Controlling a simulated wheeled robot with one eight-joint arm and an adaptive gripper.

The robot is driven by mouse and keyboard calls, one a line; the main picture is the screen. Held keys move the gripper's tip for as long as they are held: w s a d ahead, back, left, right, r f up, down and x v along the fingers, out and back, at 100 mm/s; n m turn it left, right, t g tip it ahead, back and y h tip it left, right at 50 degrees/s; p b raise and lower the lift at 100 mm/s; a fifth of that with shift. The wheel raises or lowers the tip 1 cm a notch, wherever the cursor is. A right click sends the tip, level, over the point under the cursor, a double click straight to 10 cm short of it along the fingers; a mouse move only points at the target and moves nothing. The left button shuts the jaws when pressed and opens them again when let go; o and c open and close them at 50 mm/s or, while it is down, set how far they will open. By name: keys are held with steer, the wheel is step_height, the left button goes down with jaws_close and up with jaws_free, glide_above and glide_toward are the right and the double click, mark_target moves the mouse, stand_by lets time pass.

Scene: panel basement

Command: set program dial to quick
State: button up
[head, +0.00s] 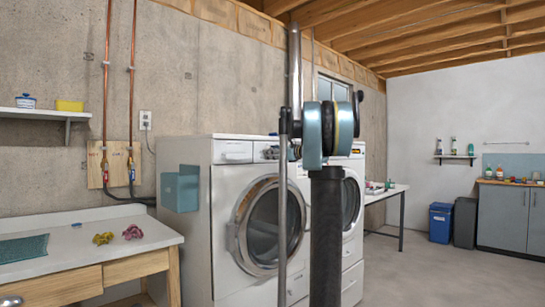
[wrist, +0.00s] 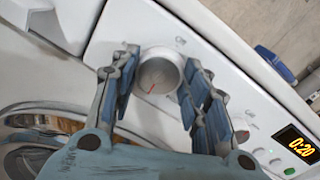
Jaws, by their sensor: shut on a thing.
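The program dial (wrist: 158,74) is a round silver knob with a red pointer line on a white control panel in the wrist view. The red line points toward the lower left of the picture. My gripper (wrist: 160,82) has its blue-padded fingers on both sides of the dial and is shut on it. The washer's display (wrist: 297,143) reads 0:20 in orange. In the head view, my arm covers the dial and the gripper; the front washer (head: 228,230) and part of a second machine (head: 351,205) with a lit display show behind it.
Small round buttons (wrist: 275,161) sit between the dial and the display. A round door (wrist: 35,140) is below the panel. In the head view, a white-topped bench (head: 95,235) stands left, and open floor (head: 440,270) lies right.

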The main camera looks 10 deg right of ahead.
steer(key=shift+d+m, duration=0.1)
steer(key=shift+m, duration=0.8)
steer(key=o, duration=1.1)
steer(key=shift+w+f, duration=0.1)
steer(key=shift+c, duration=0.2)
steer(key=v, duration=1.2)
steer(key=shift+f, duration=0.2)
